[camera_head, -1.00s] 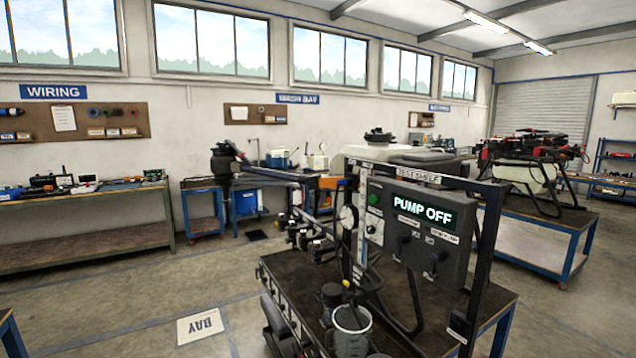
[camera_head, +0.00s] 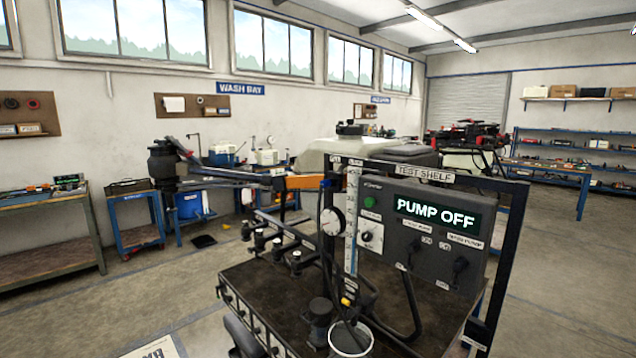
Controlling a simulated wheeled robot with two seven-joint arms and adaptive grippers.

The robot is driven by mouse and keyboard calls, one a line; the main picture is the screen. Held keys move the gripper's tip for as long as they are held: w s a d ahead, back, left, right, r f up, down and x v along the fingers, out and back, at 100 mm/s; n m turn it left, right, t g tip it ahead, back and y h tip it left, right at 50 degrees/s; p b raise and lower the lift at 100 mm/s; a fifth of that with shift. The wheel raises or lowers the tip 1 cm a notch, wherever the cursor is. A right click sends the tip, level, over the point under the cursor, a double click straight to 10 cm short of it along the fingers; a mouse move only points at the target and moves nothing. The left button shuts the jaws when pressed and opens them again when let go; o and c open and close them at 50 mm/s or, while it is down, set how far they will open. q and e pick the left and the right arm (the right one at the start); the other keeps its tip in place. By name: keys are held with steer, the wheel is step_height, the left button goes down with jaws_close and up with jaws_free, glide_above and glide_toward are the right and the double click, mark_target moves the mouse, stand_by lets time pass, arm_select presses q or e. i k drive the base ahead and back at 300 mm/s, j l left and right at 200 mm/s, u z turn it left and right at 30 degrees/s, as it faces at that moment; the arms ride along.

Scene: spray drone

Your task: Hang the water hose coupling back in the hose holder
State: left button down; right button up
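I cannot make out the water hose coupling or the hose holder with certainty in the head view. The wash bay, marked by a blue WASH BAY sign (camera_head: 240,88), lies at the back left, and its details are small and partly hidden. A test shelf bench (camera_head: 262,300) stands close in front, with dark hoses and a row of small black fittings (camera_head: 275,245) on it. Neither of my grippers shows in the view.
The control panel (camera_head: 385,275) on the bench reads PUMP OFF. A white bucket (camera_head: 351,338) stands at the bench's front. A drone with a long arm (camera_head: 215,175) stands behind. Blue carts (camera_head: 138,235) and a workbench (camera_head: 50,215) are at left.

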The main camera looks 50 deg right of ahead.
mark_target(327, 182)
steer(key=i+z, duration=0.1)
steer(key=i, duration=0.7)
steer(key=i+j+z, duration=0.1)
steer(key=i, duration=0.65)
steer(key=i+j+z, duration=0.1)
steer(key=i+z, duration=0.3)
steer(key=i+j+z, duration=0.2)
steer(key=z, duration=0.15)
steer(key=i+j+z, duration=0.15)
steer(key=z, duration=0.3)
steer(key=i+j+z, duration=0.4)
steer(key=j+z, duration=0.2)
steer(key=z, duration=0.25)
steer(key=i+j+z, duration=0.15)
steer(key=j+z, duration=0.3)
steer(key=i+j+z, duration=0.1)
steer(key=j+z, duration=0.25)
steer(key=i+j+z, duration=0.1)
steer(key=j+z, duration=0.15)
steer(key=z, duration=0.15)
steer(key=j+z, duration=0.35)
